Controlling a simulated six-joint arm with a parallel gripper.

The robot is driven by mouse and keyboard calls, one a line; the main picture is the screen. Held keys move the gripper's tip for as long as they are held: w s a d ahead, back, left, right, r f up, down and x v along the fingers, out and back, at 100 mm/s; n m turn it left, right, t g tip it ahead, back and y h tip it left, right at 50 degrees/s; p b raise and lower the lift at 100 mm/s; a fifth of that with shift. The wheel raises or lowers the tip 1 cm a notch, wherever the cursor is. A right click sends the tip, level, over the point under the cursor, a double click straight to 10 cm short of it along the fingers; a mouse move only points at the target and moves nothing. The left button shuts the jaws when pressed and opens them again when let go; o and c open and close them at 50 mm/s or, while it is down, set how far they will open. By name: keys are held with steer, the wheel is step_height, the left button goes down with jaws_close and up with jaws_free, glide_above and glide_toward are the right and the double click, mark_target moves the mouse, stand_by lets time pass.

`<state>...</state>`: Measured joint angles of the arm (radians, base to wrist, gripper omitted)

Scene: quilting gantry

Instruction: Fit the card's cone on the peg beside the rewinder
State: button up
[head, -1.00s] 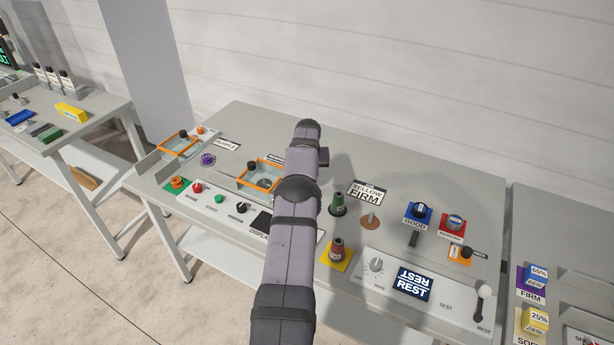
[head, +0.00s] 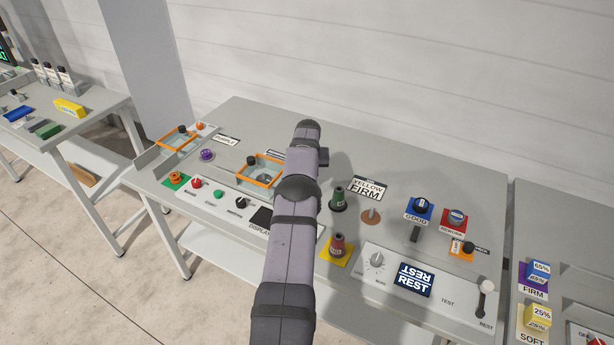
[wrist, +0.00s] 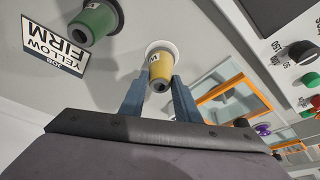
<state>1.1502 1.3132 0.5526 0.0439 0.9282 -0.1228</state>
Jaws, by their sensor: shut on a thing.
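The card (head: 368,188) reads YELLOW FIRM and lies on the middle table; it also shows upside down in the wrist view (wrist: 55,45). In the wrist view my gripper (wrist: 160,80) is shut on a yellow cone (wrist: 161,67), its narrow end towards the camera. A white disc (wrist: 153,46) shows behind the cone's wide end; I cannot tell whether they touch. In the head view my arm hides gripper and yellow cone. A short peg on a brown disc (head: 371,216) stands below the card. I cannot tell which device is the rewinder.
A green cone (head: 337,201) stands left of the card, and a red cone (head: 338,246) on a yellow pad nearer the front. A control box with a REST screen (head: 413,280) is at front right. Orange-framed trays (head: 259,170) lie left of my arm.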

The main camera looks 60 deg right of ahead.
steer(key=shift+f, duration=0.35)
steer(key=o, duration=1.2)
steer(key=shift+o, duration=0.2)
steer(key=shift+r, duration=0.1)
steer(key=b+v, duration=0.2)
steer(key=v, duration=0.5)
steer(key=shift+b, duration=0.4)
steer(key=shift+a+r, duration=0.1)
